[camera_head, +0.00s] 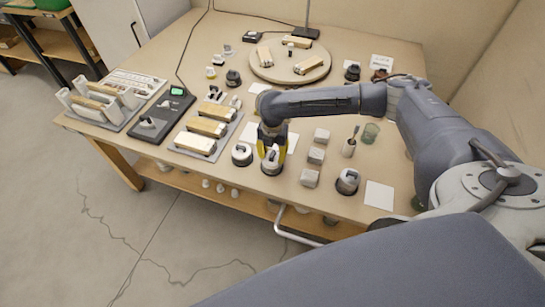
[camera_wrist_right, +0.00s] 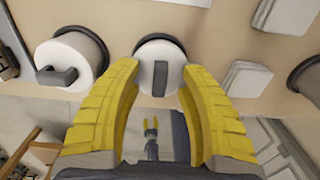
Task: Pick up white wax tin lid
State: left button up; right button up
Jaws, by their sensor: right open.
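A white round lid with a dark grey bar handle sits on a dark tin (camera_head: 271,168) near the front edge of the bench. The white lid (camera_wrist_right: 172,59) also shows in the right wrist view, between my yellow fingers. My right gripper (camera_head: 272,150) reaches down over this tin, its fingers open. In the right wrist view my right gripper (camera_wrist_right: 160,72) has one finger on each side of the lid; whether they touch it I cannot tell. My left gripper is not in view.
A similar lidded tin (camera_head: 242,154) stands close by on the left. Pale blocks (camera_head: 316,155) and another tin (camera_head: 347,181) stand to the right. Trays of wooden items (camera_head: 207,127) are on the left, and a round turntable (camera_head: 262,72) is at the back. The bench edge is close.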

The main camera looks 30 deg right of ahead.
jog(key=shift+f, duration=0.2)
jog(key=shift+c, duration=0.4)
grip_shut()
jog(key=shift+r, duration=0.1)
